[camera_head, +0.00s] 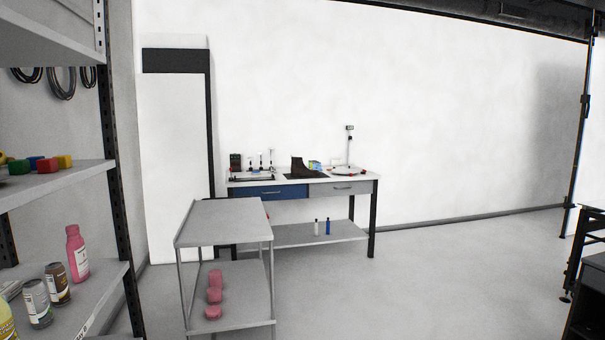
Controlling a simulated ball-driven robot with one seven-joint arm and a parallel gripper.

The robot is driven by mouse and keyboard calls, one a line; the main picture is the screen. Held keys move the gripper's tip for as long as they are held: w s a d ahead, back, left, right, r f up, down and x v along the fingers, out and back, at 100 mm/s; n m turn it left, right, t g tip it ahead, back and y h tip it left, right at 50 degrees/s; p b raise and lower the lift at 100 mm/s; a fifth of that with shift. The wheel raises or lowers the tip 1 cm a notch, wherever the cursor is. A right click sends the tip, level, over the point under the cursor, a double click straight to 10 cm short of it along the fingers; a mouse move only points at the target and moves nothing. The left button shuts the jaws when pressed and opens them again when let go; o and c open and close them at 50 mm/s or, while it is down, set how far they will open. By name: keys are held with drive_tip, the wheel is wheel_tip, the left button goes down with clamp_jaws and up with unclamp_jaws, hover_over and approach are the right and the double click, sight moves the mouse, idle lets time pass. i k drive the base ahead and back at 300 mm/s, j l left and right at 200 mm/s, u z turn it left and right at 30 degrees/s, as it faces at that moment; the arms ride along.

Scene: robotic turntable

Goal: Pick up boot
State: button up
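A dark brown boot (297,164) stands upright on a dark mat (318,176) on top of a workbench (245,184) against the far white wall. The boot is small and distant in the head view. Its toe seems to point right. My gripper and arm are not in view.
A grey cart (224,222) with pink round items (214,295) on its lower shelf stands before the bench's left end. A shelf rack (75,280) with cans and a pink bottle (76,255) is close at left. The floor (430,270) right of the cart is clear.

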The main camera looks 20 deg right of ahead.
sight(297, 168)
drive_tip(key=i+l+z, duration=0.35)
drive_tip(key=i, duration=0.15)
drive_tip(key=i+l+z, duration=0.2)
drive_tip(key=i+z, duration=0.15)
drive_tip(key=i, duration=0.2)
drive_tip(key=i+z, duration=0.35)
drive_tip(key=i, duration=2.35)
drive_tip(key=i+l, duration=0.1)
drive_tip(key=i, duration=2.05)
drive_tip(key=i+l+u, duration=0.1)
drive_tip(key=i+u, duration=0.3)
drive_tip(key=i+l+u, duration=0.2)
drive_tip(key=i+u, duration=0.2)
drive_tip(key=i+l+u, duration=0.35)
drive_tip(key=i+l, duration=0.05)
drive_tip(key=i, duration=0.1)
